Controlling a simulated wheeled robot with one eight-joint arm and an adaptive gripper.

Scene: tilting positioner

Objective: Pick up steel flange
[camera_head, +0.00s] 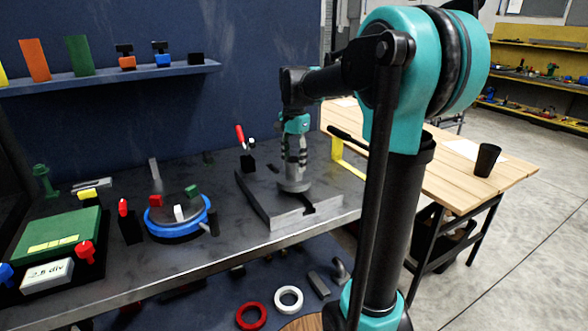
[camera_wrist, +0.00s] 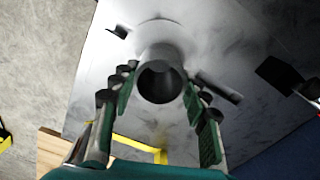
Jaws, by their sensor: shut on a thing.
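The steel flange (camera_head: 294,187) is a grey round disc with a hollow neck, upright at the tilting positioner's grey slotted plate (camera_head: 275,215). In the wrist view the flange (camera_wrist: 160,55) shows its open bore facing the camera and its wide disc beyond. My gripper (camera_head: 297,160) points straight down from above and is shut on the flange's neck. In the wrist view the fingers of my gripper (camera_wrist: 158,76) lie on either side of the neck. I cannot tell whether the disc touches the plate.
A blue-rimmed turntable (camera_head: 180,218) stands left of the plate, with a red-handled clamp (camera_head: 124,220) beside it. Another red-handled clamp (camera_head: 245,150) stands behind the plate. A yellow bracket (camera_head: 345,165) is to the right. A wooden table (camera_head: 450,175) with a black cup (camera_head: 487,160) stands further right.

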